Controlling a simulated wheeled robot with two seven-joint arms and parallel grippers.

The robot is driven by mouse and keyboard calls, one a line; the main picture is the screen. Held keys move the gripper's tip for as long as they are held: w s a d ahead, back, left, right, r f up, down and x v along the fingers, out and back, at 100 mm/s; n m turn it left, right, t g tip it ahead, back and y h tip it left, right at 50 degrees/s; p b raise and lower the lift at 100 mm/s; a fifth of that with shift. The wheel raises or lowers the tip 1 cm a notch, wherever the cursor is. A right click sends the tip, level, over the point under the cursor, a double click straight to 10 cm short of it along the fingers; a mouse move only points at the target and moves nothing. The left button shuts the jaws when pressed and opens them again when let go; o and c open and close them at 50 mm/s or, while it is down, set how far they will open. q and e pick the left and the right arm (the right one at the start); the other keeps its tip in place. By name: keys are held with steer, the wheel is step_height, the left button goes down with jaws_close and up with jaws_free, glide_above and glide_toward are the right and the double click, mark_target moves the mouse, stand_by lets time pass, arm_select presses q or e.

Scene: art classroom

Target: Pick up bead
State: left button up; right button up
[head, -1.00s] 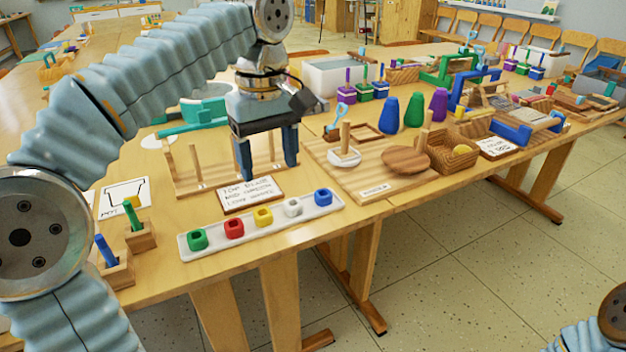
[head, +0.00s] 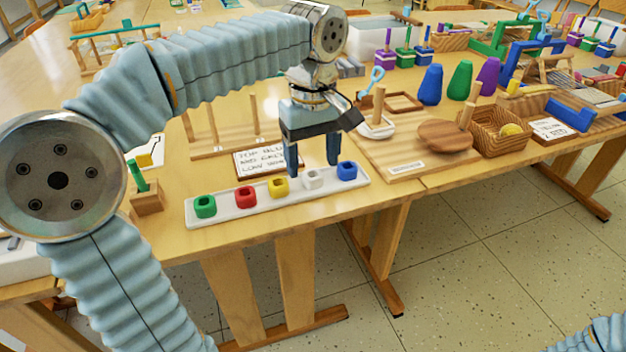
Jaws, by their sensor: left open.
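Several square beads with holes sit in a row in a white tray (head: 270,207) near the table's front edge. From left to right they are a green bead (head: 205,206), a red bead (head: 245,197), a yellow bead (head: 279,187), a white bead (head: 313,179) and a blue bead (head: 347,171). My left gripper (head: 312,168) is open and empty, pointing down. Its fingers are just above or around the white bead; I cannot tell the exact height. My right gripper is out of view.
A wooden board with upright pegs (head: 220,135) and a lettered card (head: 260,161) stand behind the tray. A wooden board with a round disc (head: 445,136) is to the right. A small block with a green peg (head: 147,198) stands left.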

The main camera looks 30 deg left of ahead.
mark_target(313, 170)
arm_select(q)
steer(key=shift+f, duration=1.6)
steer(key=c, duration=1.1)
steer(key=shift+r, duration=0.1)
steer(key=r, duration=0.4)
steer(key=shift+s+d+r, duration=0.15)
steer(key=shift+s+d, duration=0.1)
steer(key=shift+s, duration=0.05)
steer(key=s+d+r, duration=0.1)
steer(key=s+r, duration=0.2)
steer(key=s, duration=0.1)
steer(key=s+d+r, duration=0.2)
steer(key=s, duration=0.2)
steer(key=s+d+r, duration=0.2)
steer(key=s+r, duration=0.1)
steer(key=s, duration=0.1)
steer(key=shift+d+r+p, duration=0.15)
steer(key=shift+r+p, duration=0.15)
